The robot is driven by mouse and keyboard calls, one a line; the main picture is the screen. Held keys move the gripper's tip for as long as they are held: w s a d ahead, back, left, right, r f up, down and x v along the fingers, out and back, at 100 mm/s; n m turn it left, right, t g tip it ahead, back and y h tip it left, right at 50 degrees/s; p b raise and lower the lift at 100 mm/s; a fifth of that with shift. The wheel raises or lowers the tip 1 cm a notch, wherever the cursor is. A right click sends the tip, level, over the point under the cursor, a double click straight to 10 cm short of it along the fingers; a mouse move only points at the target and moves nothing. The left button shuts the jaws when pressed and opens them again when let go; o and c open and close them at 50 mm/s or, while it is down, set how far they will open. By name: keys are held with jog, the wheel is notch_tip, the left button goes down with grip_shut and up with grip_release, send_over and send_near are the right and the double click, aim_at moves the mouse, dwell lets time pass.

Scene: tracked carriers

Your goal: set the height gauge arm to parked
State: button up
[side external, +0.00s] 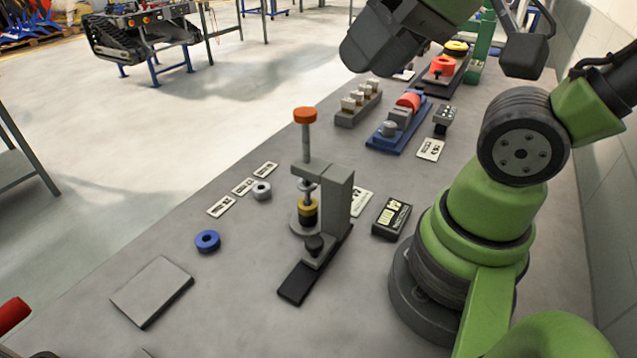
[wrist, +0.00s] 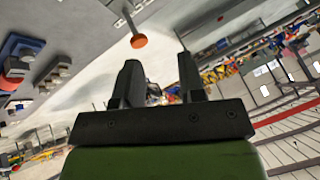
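A grey bracket stand (side external: 337,190), which looks like the height gauge, stands upright mid-bench on a black foot. An orange-capped vertical rod (side external: 305,135) passes through its top arm, above a brass-coloured cylinder (side external: 308,213) on a round grey base. A dark knob (side external: 315,245) sits low on its front. I cannot tell which part is the movable arm or how it is set. In the wrist view the orange cap (wrist: 139,41) shows beyond my fingers. My gripper (wrist: 158,78) is open and empty, apart from the stand; its fingertips are not clear in the side view.
A black display box (side external: 391,218) lies right of the stand. A blue ring (side external: 207,241), grey nut (side external: 262,190) and flat grey plate (side external: 152,291) lie left. A blue fixture (side external: 399,124) and peg block (side external: 358,104) stand behind.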

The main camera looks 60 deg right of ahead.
jog(key=shift+o, duration=1.4)
jog(key=w+a+f+n+g+h, duration=0.1)
jog(key=w+a+f+n+g, duration=0.1)
jog(key=w+f+n+g, duration=0.4)
jog(key=shift+w+a+f+h, duration=0.15)
jog(key=shift+a+h, duration=0.15)
jog(key=shift+a, duration=0.1)
jog(key=n+g+h, duration=0.4)
jog(key=n, duration=0.3)
send_near(313, 241)
jog(key=x, duration=0.9)
grip_shut()
jog(key=a, duration=1.1)
jog(key=shift+a, duration=0.35)
